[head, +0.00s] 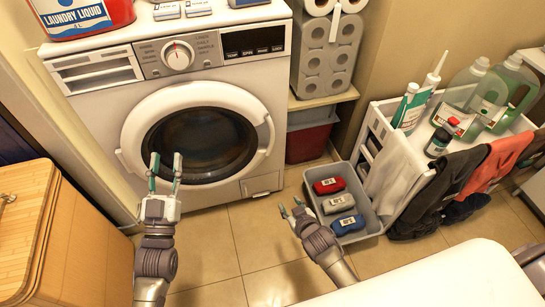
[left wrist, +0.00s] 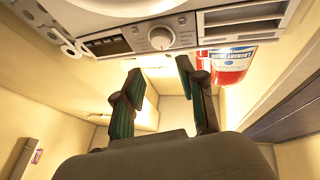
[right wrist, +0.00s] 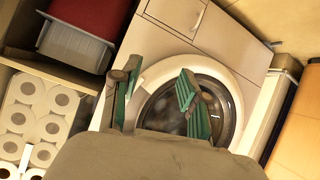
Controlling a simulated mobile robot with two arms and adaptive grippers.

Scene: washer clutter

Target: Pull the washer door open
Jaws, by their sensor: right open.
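The white washer (head: 88,105) stands against the wall with its round door (head: 260,106) shut in the head view. The door has a pale ring around dark glass (head: 200,140). My left gripper (head: 165,167) is open and empty in front of the lower left of the door. In the left wrist view the left gripper (left wrist: 160,85) points up, with the washer's control panel (left wrist: 155,40) beyond. My right gripper (head: 290,207) is open and empty to the lower right of the washer. In the right wrist view its fingers (right wrist: 155,90) partly cover the door (right wrist: 235,95).
A grey bin (head: 375,222) with several coloured items sits on the floor beside my right gripper. A white rack (head: 375,185) with bottles and cloths stands at right. A wooden-topped cabinet (head: 70,245) is at left. A laundry liquid container (head: 85,15) stands on the washer.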

